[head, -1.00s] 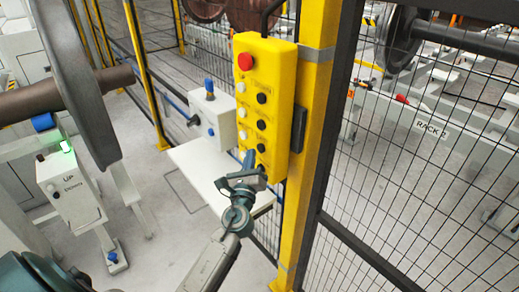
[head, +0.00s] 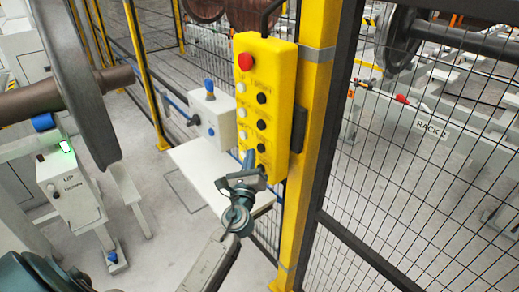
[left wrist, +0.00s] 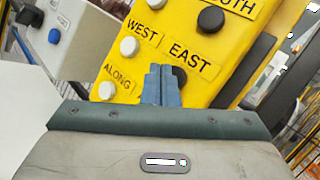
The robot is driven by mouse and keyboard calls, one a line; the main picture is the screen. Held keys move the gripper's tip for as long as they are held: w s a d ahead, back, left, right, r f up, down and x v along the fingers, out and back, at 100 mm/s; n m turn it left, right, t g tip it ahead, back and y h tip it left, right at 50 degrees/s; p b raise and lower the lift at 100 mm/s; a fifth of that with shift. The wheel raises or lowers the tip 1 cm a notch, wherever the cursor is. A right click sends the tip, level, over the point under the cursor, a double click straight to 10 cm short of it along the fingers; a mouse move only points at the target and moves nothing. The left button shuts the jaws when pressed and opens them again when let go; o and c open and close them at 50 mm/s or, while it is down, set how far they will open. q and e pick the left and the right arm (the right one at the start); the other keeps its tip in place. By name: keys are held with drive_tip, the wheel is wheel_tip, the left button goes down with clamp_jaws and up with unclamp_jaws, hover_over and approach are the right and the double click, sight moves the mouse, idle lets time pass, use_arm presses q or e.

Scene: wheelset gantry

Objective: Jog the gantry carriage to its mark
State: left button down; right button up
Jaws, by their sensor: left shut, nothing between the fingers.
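A yellow button pendant (head: 272,85) is fixed to a yellow post, with a red button (head: 245,61) at its top and columns of white and black buttons below. My left gripper (head: 249,158) is shut and empty at the pendant's lower part. In the left wrist view its blue fingertips (left wrist: 162,76) are in front of the pendant beside the EAST label (left wrist: 189,57). They partly cover a black button (left wrist: 180,76); I cannot tell if they touch it. WEST and ALONG labels also show, with white buttons beside them. I cannot identify the gantry carriage. My right gripper is out of view.
A white box (head: 212,115) with a blue knob stands behind the pendant above a white shelf (head: 195,165). Black mesh fencing (head: 420,180) fills the right side. A large wheelset (head: 75,80) and an UP/DOWN box (head: 72,190) with a green light stand at left.

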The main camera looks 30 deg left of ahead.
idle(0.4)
use_arm(q)
drive_tip(key=shift+w+d, duration=0.2)
drive_tip(key=shift+w, duration=0.2)
drive_tip(key=shift+w+d, duration=0.15)
drive_tip(key=shift+w, duration=0.2)
idle(0.6)
drive_tip(key=shift+s, duration=0.15)
idle(2.3)
drive_tip(key=shift+s+a, duration=0.3)
drive_tip(key=shift+s, duration=0.35)
drive_tip(key=shift+s+a, duration=0.3)
drive_tip(key=shift+s, duration=0.45)
drive_tip(key=shift+s+a, duration=0.35)
drive_tip(key=shift+s, duration=0.4)
drive_tip(key=shift+s+a, duration=0.3)
drive_tip(key=shift+s, duration=0.45)
